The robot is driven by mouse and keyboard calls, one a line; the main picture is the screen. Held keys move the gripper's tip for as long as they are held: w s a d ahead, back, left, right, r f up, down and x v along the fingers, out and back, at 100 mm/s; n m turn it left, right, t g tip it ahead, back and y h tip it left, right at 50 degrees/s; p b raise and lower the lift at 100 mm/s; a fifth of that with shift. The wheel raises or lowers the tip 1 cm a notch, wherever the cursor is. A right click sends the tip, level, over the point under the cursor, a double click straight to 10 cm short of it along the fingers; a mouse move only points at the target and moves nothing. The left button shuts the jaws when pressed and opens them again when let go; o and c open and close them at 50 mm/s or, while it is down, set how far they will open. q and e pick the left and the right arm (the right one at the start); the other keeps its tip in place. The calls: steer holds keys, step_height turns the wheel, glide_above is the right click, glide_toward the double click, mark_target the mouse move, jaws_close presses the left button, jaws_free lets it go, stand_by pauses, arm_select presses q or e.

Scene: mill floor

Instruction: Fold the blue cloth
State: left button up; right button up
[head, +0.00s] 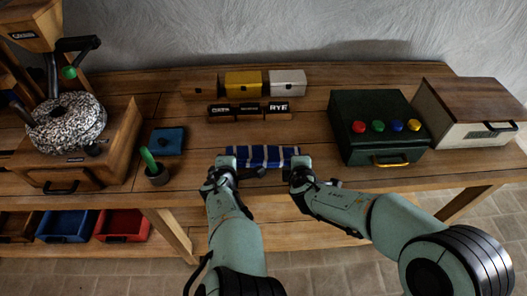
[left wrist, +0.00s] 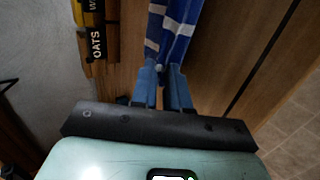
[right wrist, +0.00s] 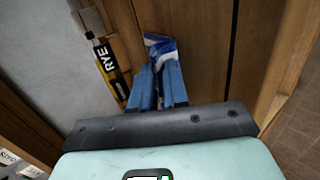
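The blue cloth (head: 262,154) has white stripes and lies as a narrow strip across the front middle of the bench. My left gripper (head: 228,162) is at its left end. In the left wrist view the cloth (left wrist: 176,28) runs down to the fingertips (left wrist: 164,68), which close on its edge. My right gripper (head: 299,164) is at its right end. In the right wrist view a corner of the cloth (right wrist: 161,46) is pinched between the fingertips (right wrist: 158,66). The grippers hide the cloth's ends and part of its near edge.
Behind the cloth stand a rack with a RYE label (head: 249,109) and several small boxes (head: 243,83). A dark green box with coloured knobs (head: 380,127) is close on the right.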

arm_select(q)
steer(key=o, duration=0.4)
arm_select(e)
steer(key=o, duration=0.5)
steer(key=shift+c, duration=0.2)
arm_select(q)
steer(key=shift+o, duration=0.2)
steer(key=s+r, duration=0.6)
steer(key=r, duration=0.3)
arm_select(e)
steer(key=s+r, duration=0.6)
steer(key=r, duration=0.3)
